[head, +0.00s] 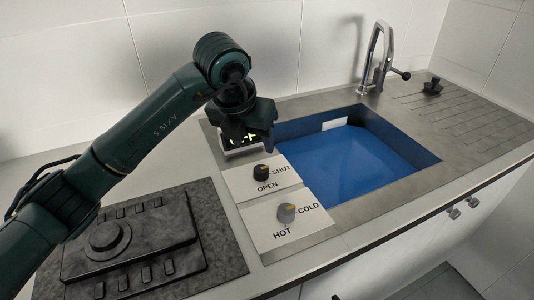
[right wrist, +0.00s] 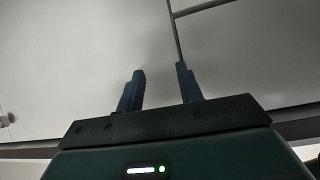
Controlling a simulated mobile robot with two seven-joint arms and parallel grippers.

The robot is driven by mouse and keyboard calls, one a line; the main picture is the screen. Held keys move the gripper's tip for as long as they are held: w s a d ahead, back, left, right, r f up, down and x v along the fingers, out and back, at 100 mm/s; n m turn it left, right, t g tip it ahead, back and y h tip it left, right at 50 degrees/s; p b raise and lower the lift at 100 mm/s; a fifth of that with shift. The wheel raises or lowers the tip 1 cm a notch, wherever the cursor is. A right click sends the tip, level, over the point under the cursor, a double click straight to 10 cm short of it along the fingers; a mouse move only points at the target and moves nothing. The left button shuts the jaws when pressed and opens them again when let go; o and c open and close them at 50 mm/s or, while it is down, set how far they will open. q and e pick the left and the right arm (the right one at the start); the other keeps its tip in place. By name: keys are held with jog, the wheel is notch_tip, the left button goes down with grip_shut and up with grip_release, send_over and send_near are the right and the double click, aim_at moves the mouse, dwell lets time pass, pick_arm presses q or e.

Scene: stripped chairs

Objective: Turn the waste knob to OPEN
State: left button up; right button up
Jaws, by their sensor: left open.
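The waste knob (head: 261,173) is a small black knob with an orange mark, on a white plate lettered SHUT to its right and OPEN below it. The orange mark sits on its upper right side, towards SHUT. My left gripper (head: 262,143) hangs above and behind the knob, open and apart from it. The gripper body hides part of a small lit display (head: 238,139). My right gripper (right wrist: 160,82) shows in the right wrist view, its fingers apart with nothing between them, before a pale panelled surface.
A grey knob (head: 286,213) with HOT and COLD lettering stands just in front. A sink basin holding blue water (head: 355,165) lies to the right, with a tall tap (head: 376,60) behind. A black control panel (head: 140,240) lies at left. A black item (head: 432,87) stands on the drainboard.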

aim_at(261, 169)
pick_arm(q)
jog(key=x, duration=0.3)
jog(key=p+x, duration=0.1)
jog(key=x, duration=0.7)
jog(key=shift+w+a+f+p, duration=0.1)
jog(key=shift+w+a+p, duration=0.2)
jog(key=shift+p, duration=0.1)
jog(key=shift+w+d+f, duration=0.1)
jog(key=shift+w+f, duration=0.15)
jog(key=shift+f, duration=0.45)
pick_arm(e)
jog(key=shift+s+d, duration=0.35)
pick_arm(q)
jog(key=shift+c, duration=0.2)
